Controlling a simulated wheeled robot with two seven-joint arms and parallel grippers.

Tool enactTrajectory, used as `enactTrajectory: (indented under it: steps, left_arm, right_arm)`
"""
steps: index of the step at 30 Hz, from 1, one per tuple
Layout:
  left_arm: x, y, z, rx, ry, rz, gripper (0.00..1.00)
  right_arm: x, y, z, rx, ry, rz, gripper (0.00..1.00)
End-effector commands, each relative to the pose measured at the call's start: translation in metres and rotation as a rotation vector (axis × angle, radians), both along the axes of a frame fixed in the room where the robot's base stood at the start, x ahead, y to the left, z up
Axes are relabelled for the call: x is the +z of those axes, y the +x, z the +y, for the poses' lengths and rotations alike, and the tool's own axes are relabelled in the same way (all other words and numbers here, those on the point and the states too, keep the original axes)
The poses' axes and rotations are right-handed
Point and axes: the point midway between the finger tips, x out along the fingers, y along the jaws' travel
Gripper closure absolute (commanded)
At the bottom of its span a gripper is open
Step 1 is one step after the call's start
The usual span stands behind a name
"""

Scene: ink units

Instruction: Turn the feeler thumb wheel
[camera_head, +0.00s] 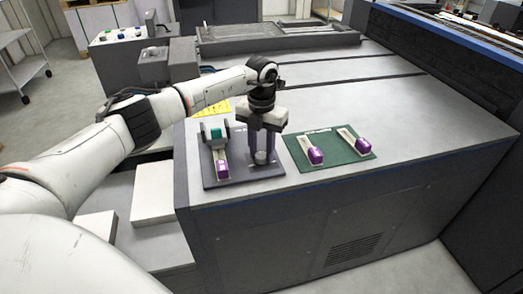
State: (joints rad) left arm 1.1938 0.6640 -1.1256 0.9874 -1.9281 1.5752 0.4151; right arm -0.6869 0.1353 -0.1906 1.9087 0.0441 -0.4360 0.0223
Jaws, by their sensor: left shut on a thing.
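My left gripper (262,150) points straight down at the front of the grey machine top. It is shut on a small pale round piece, seemingly the feeler thumb wheel (261,157), low above the dark plate (237,178); the fingers hide part of it. On the plate's left side lies a pale ink unit with a purple end (222,169). A teal block (215,133) between dark round parts sits at its far end. My right gripper is not in view.
A green mat (334,158) to the right bears two pale ink units with purple ends, one on the left (315,156) and one on the right (363,145). A yellow label (211,109) lies behind. The machine top's right side is clear.

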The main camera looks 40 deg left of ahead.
Motion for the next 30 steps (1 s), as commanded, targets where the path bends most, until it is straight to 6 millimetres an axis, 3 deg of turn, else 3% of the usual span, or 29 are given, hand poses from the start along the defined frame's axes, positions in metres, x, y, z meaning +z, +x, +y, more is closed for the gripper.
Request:
enactTrajectory:
  steps: [6, 7, 10, 20, 23, 30]
  left_arm:
    - [0.001, 0.001, 0.000, 0.003, -0.001, -0.002, 0.92]
    - [0.001, 0.001, 0.000, 0.003, -0.001, -0.002, 0.65]
    - [0.001, 0.001, 0.000, 0.003, -0.001, -0.002, 0.51]
    - [0.004, 0.001, 0.000, 0.003, -0.001, -0.002, 0.51]
    - [0.015, 0.001, 0.000, 0.002, 0.000, -0.005, 0.51]
    - [0.062, 0.002, 0.000, 0.003, 0.000, -0.006, 0.51]
  right_arm:
    - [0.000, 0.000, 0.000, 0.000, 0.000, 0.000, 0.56]
    - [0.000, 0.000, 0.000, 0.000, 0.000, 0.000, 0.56]
    - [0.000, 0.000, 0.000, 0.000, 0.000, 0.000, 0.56]
    - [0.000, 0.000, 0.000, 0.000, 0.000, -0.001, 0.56]
    - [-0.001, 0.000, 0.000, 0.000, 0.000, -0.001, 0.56]
    - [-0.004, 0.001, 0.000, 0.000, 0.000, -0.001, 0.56]
